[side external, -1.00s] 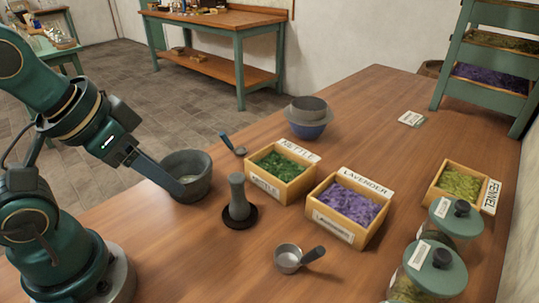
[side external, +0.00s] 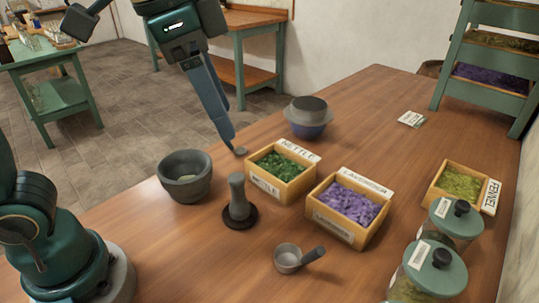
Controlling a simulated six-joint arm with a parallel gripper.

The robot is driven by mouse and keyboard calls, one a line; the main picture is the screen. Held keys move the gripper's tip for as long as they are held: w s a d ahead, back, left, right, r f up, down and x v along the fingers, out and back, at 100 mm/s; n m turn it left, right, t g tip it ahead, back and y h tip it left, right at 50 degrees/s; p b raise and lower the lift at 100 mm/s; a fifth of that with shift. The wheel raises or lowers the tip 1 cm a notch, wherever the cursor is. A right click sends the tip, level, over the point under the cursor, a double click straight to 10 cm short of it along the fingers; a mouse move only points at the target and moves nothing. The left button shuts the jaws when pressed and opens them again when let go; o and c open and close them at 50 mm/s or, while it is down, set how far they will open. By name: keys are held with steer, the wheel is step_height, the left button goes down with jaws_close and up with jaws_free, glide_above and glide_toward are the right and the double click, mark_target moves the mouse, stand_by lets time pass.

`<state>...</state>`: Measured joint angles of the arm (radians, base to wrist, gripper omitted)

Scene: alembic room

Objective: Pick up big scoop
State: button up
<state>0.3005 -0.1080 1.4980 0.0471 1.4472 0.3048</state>
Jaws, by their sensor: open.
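A larger metal scoop (side external: 288,258) with a round bowl and a dark handle lies at the front middle of the wooden table, its handle pointing right. A smaller scoop (side external: 240,151) lies farther back, left of the nettle box; its bowl shows and its handle is mostly hidden by my gripper. My gripper (side external: 229,142) is open and points down at the smaller scoop's handle. Whether it touches the handle I cannot tell. It is well away from the larger scoop.
A stone mortar (side external: 185,180) and an upright pestle (side external: 238,197) on a dark base stand nearby.

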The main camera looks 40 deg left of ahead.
steer(key=w+d+f+m+g, duration=0.1)
steer(key=w+d+m, duration=0.25)
steer(key=d, duration=0.25)
steer(key=m+g+y, duration=0.1)
steer(key=m, duration=0.4)
glide_above(310, 251)
step_height(310, 251, down, 4)
step_height(310, 251, down, 15)
steer(key=shift+r, duration=0.15)
steer(key=shift+w+f, duration=0.2)
steer(key=shift+f, duration=1.15)
steer(key=shift+w+f, duration=0.2)
steer(key=shift+f, duration=1.1)
jaws_close()
